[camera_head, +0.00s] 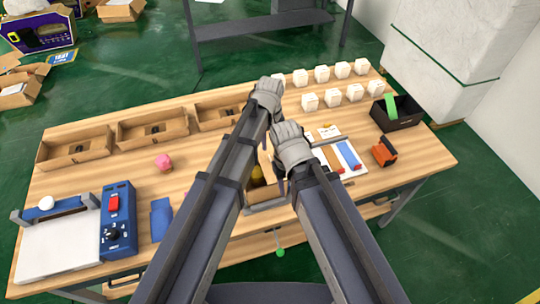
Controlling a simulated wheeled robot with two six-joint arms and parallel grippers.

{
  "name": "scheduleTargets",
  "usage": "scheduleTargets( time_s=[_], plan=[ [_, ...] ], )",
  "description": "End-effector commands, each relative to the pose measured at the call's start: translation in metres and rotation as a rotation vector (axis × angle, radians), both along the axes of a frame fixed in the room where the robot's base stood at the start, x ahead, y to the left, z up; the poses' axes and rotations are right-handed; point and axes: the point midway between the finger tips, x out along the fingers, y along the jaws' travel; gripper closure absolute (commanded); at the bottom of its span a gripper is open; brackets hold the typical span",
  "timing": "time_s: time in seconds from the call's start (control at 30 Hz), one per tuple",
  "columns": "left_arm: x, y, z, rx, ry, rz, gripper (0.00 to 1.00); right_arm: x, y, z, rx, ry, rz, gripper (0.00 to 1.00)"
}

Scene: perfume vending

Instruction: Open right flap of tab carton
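The tab carton (268,205) stands on the wooden table at the middle front, in the camera_head view. Its top is open and something yellow shows inside. My two arms hide much of it, and I cannot tell how its right flap lies. My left gripper (268,97) is beyond the carton, with its arm crossing above the carton's left side. My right gripper (291,150) is nearer, above the carton's right side. The fingers of both are mostly hidden, so I cannot tell if they are open or touch the carton.
Open boxes (74,148) line the left back. Several white cartons (321,74) stand at the back right. A white sheet with coloured bars (348,154), an orange tool (384,152) and a black bin (398,113) lie right. A blue control box (118,220) stands front left.

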Motion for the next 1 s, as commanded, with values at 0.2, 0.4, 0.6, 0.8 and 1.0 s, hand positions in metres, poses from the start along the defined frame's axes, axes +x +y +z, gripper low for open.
scheduleTargets(
  time_s=[0.2,0.4,0.6,0.8,1.0],
  plan=[
    [0.000,0.000,-0.032,0.000,0.000,0.000,0.65,0.000,0.000,-0.032,0.000,0.000,-0.001,0.50],
    [0.000,0.000,-0.057,0.000,0.000,0.000,0.65,0.000,0.000,-0.057,0.000,0.000,-0.002,0.50],
    [0.000,0.000,-0.067,0.000,0.000,0.000,0.65,0.000,0.000,-0.067,0.000,0.000,-0.002,0.50],
    [0.000,0.000,-0.065,0.000,0.000,0.000,0.65,0.000,0.000,-0.065,0.000,0.000,-0.002,0.50],
    [0.000,0.000,-0.065,0.000,0.000,0.000,0.81,0.000,0.000,-0.065,0.000,0.000,-0.002,0.50]
  ],
)
